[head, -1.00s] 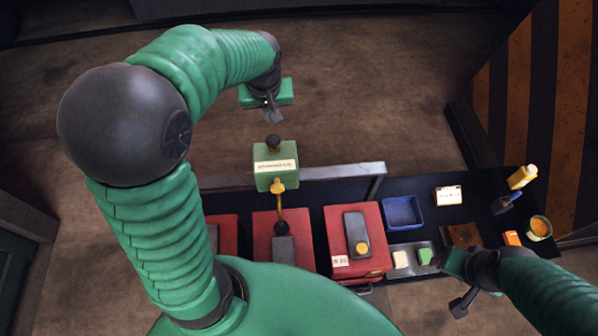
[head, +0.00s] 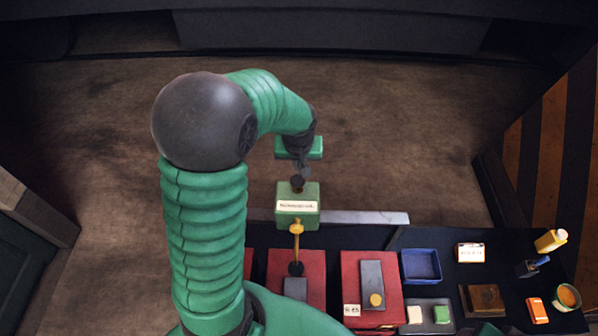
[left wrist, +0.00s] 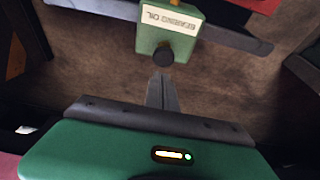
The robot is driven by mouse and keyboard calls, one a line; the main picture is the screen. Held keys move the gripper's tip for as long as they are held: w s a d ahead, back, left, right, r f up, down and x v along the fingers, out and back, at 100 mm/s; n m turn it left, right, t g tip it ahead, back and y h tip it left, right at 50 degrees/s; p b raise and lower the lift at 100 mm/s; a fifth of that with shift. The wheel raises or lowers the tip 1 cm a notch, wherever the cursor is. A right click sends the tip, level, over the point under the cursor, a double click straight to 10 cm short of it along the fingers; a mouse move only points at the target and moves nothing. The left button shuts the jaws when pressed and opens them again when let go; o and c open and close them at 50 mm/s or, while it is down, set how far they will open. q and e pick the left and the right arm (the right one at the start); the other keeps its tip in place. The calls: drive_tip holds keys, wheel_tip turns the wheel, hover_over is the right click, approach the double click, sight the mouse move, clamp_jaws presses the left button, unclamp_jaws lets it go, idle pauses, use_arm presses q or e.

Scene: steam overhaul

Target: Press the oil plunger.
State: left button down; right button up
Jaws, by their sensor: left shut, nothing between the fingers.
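The oiler is a green box (head: 291,219) with a white label and a brass pipe below it, mounted at the rail. The wrist view shows the label on the box (left wrist: 166,36) reading "BEARING OIL". Its plunger is a dark round knob (head: 297,182) on the box's far side, also in the wrist view (left wrist: 163,57). My left gripper (head: 302,170) is shut and empty, its fingertips (left wrist: 160,78) right beside the knob. I cannot tell whether they touch it. My right gripper is not in view.
Red boxes (head: 352,279) stand below the oiler. A blue tray (head: 421,266), a white card (head: 470,252), a yellow bottle (head: 551,241) and an orange-filled tin (head: 567,297) sit on the dark bench to the right. A grey rail (head: 365,217) runs behind. Floor beyond is clear.

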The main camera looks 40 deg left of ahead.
sight(297, 183)
use_arm(q)
drive_tip(key=x, duration=0.2)
drive_tip(key=p+x, duration=0.1)
drive_tip(key=x, duration=0.1)
drive_tip(key=s+x, duration=0.1)
drive_tip(key=x, duration=0.1)
drive_tip(key=shift+w+a+f+p, duration=0.15)
drive_tip(key=shift+a+f+p, duration=0.05)
drive_tip(key=shift+f+p, duration=0.15)
drive_tip(key=shift+d, duration=0.3)
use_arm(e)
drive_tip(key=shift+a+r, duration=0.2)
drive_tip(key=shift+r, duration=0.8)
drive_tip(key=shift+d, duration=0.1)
use_arm(q)
wheel_tip(297, 183, down, 3)
drive_tip(key=b, duration=0.3)
drive_tip(key=shift+s+d+r, duration=0.15)
drive_tip(key=shift+s+d, duration=0.05)
drive_tip(key=shift+s, duration=0.15)
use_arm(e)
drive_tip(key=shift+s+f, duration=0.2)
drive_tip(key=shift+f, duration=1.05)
